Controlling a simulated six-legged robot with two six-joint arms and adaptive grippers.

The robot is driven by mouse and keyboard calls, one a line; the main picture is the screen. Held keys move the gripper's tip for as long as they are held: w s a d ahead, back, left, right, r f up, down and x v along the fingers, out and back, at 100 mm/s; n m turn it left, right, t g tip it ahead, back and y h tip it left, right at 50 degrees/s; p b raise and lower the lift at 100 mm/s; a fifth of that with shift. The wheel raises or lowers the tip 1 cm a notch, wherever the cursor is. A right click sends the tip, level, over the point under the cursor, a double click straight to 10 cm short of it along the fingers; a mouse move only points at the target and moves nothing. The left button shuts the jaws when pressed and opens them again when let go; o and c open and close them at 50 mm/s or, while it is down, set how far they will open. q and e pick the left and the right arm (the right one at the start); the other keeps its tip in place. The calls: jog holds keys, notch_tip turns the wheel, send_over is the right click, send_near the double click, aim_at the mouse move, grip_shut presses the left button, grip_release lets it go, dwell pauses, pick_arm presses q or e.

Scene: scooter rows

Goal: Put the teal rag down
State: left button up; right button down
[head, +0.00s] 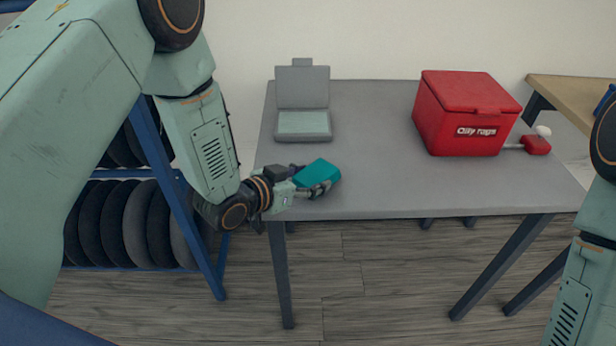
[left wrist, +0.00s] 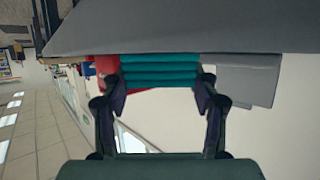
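The teal rag (head: 317,172) is a folded block at the front left of the grey table (head: 375,180). My left gripper (head: 316,186) reaches in from the left and is shut on the rag. In the left wrist view, the layered rag (left wrist: 159,71) sits between the two finger pads of the left gripper (left wrist: 160,92). I cannot tell whether the rag touches the tabletop. My right arm shows at the right edge of the head view, but its gripper is out of frame.
A grey open-lidded case (head: 303,122) stands behind the rag. A red bin labelled "Oily rags" (head: 466,115) stands at the back right, with a small red object with a white knob (head: 537,145) beside it. The table's middle is clear. A blue tyre rack (head: 172,180) stands left.

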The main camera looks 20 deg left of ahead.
pick_arm(q)
jog(key=o, duration=0.5)
jog(key=shift+w+f, duration=0.1)
jog(key=shift+w, duration=0.05)
jog(key=shift+c, duration=0.2)
jog(key=shift+r, duration=0.3)
jog(key=p+v, duration=0.2)
jog(key=v, duration=0.7)
jog(key=shift+a+r, duration=0.1)
jog(key=shift+p+v, duration=0.3)
jog(key=shift+v, duration=0.5)
jog(key=shift+s+a+r, duration=0.15)
jog(key=shift+s+a, duration=0.05)
jog(key=shift+s, duration=0.4)
